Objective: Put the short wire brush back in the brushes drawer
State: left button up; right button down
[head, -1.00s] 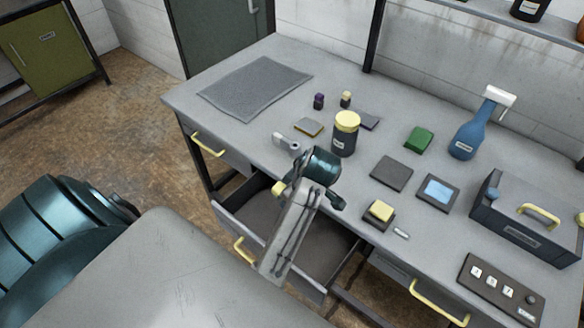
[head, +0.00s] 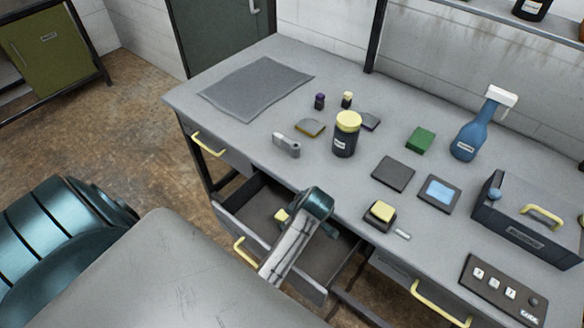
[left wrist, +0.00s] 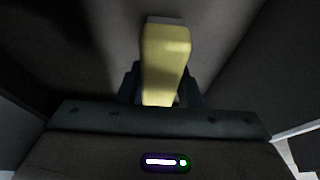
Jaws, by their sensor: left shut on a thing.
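My left gripper (left wrist: 160,92) is shut on a yellow block-like piece, seemingly the handle of the short wire brush (left wrist: 165,55). The brush's far end and any bristles are hidden in shadow. In the head view a bit of yellow (head: 281,215) shows beside my wrist, low within the open drawer (head: 262,208). I cannot tell whether the brush touches the drawer floor. The drawer's visible floor is dark and otherwise bare, partly covered by my arm. I cannot read a label on it. My right gripper is not in view.
A jar with a yellow lid (head: 345,135), a grey metal piece (head: 286,145) and a yellow-topped block (head: 381,212) stand on the bench (head: 240,125) near the drawer. Closed drawers flank the open one.

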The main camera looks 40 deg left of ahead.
pick_arm(q)
notch_tip(320, 180, down, 3)
jog(key=shift+p, duration=0.85)
jog(key=shift+f, duration=0.35)
jog(key=shift+f, duration=0.1)
jog(key=shift+f, duration=0.35)
jog(key=o, duration=0.9)
jog(key=shift+o, duration=0.2)
